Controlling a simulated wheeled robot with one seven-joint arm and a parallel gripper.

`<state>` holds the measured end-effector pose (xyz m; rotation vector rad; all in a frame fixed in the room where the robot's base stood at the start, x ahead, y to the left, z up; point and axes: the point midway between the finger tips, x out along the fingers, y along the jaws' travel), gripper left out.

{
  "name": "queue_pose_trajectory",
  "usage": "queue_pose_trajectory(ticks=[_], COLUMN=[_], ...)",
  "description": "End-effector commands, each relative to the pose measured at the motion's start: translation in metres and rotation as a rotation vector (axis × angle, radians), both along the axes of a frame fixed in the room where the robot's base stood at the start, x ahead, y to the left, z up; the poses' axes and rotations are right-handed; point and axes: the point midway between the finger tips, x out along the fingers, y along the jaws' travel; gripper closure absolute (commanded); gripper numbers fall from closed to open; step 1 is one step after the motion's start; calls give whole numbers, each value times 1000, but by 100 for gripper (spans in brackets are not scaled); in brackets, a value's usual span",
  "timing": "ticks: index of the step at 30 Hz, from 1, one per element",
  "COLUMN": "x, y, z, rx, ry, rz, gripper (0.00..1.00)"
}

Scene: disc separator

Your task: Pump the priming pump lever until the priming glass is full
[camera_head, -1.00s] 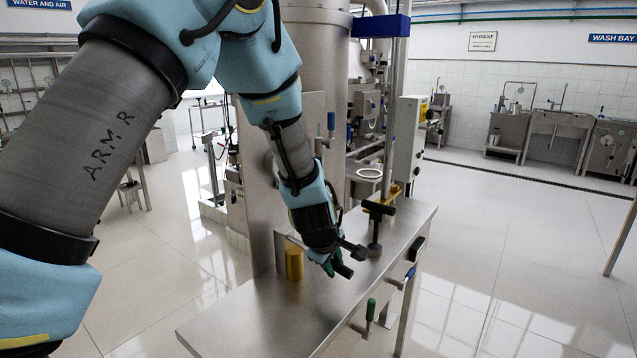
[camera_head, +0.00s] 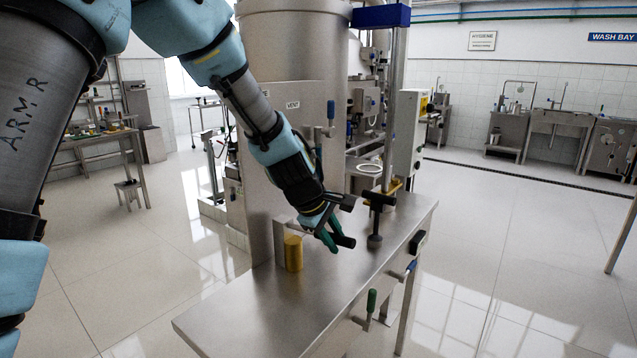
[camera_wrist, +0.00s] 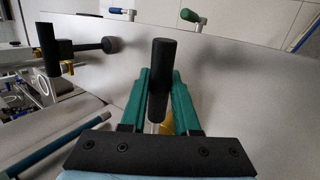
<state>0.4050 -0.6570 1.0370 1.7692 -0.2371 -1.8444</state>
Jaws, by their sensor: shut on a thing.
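My gripper (camera_head: 328,236) is above the steel bench, with its green fingers shut on a black cylindrical grip, which I take to be the priming pump lever's handle (camera_head: 345,241). In the wrist view the black handle (camera_wrist: 159,62) sticks out from between the two fingers of my gripper (camera_wrist: 159,92). A brass cylinder (camera_head: 293,253) stands on the bench just left of my gripper. Part of it shows low between the fingers in the wrist view (camera_wrist: 166,129). The rest of the lever is mostly hidden by the fingers. I cannot make out the priming glass or its level.
A black T-shaped handle on a post (camera_head: 376,218) stands on the bench (camera_head: 262,318) right of my gripper. A green-handled lever (camera_head: 370,303) and a blue-handled one (camera_head: 409,269) stick out at the bench's front side. The near bench top is clear.

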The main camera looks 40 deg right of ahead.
Motion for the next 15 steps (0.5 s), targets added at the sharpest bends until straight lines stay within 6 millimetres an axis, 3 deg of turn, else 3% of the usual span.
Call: queue_pose_trajectory(ticks=[5,15], x=[4,13], y=[-1,2], z=[10,48], rx=[-21,-79], ry=[53,277], rz=[5,4], gripper=[100,100])
